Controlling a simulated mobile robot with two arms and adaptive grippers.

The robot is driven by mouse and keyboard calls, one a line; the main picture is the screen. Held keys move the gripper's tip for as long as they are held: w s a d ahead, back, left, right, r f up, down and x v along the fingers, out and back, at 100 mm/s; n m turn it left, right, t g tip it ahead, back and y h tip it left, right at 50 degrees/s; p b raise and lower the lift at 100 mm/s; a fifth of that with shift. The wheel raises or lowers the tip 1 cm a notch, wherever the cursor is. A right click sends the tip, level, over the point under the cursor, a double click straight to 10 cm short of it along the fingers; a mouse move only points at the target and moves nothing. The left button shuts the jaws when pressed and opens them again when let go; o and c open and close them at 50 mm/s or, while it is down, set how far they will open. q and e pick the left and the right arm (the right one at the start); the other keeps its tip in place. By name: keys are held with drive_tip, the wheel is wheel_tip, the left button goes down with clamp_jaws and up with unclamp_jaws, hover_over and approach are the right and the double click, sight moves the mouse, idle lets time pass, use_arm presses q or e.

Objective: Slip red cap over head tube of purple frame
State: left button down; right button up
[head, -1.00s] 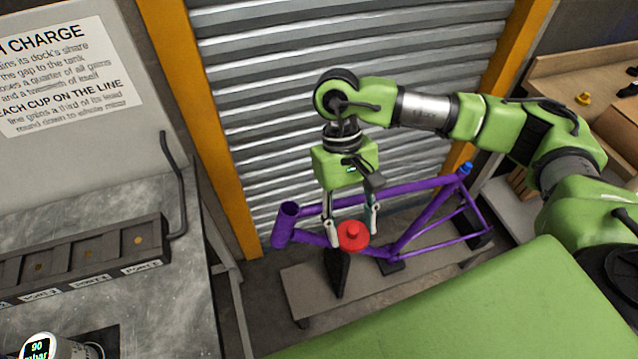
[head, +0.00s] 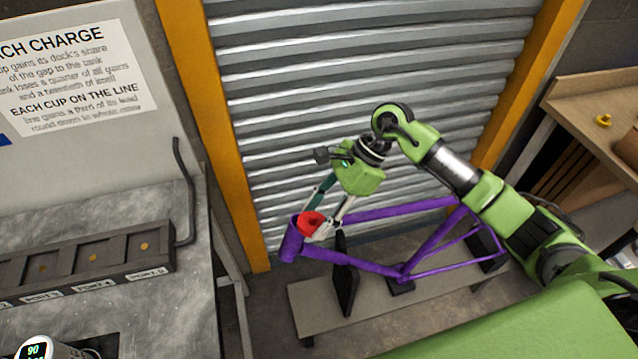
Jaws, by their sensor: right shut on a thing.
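The purple frame (head: 375,268) sits above a low bench, with its head tube (head: 291,247) at the left end. My right gripper (head: 313,221) is shut on the red cap (head: 309,226), one finger on each side of it. The gripper is tilted, reaching down and left. The cap shows right by the upper end of the head tube and overlaps it in the picture. I cannot tell whether cap and tube touch. My left gripper is out of view.
The grey bench (head: 420,297) carries the frame on dark supports (head: 347,287). A ribbed metal shutter (head: 300,110) stands behind, between orange posts (head: 205,120). A metal worktable with a dark port rack (head: 90,262) is at left. A wooden shelf (head: 575,100) is at right.

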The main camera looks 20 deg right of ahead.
sight(307, 216)
drive_tip(key=w+r+m+t, duration=0.2)
drive_tip(key=m, duration=0.1)
drive_tip(key=w+d+m+t+p, duration=0.1)
drive_tip(key=w, duration=0.1)
drive_tip(key=shift+d+r+m, duration=0.1)
drive_tip(key=shift+r+m, duration=0.3)
drive_tip(key=a+f+b, duration=0.1)
drive_tip(key=f+b, duration=0.4)
drive_tip(key=a+f+b, duration=0.1)
drive_tip(key=f+b, duration=0.2)
drive_tip(key=shift+a, duration=0.3)
drive_tip(key=shift+f, duration=0.1)
drive_tip(key=shift+a+f+b, duration=0.1)
drive_tip(key=shift+f+b, duration=0.1)
drive_tip(key=shift+b, duration=0.1)
idle(0.3)
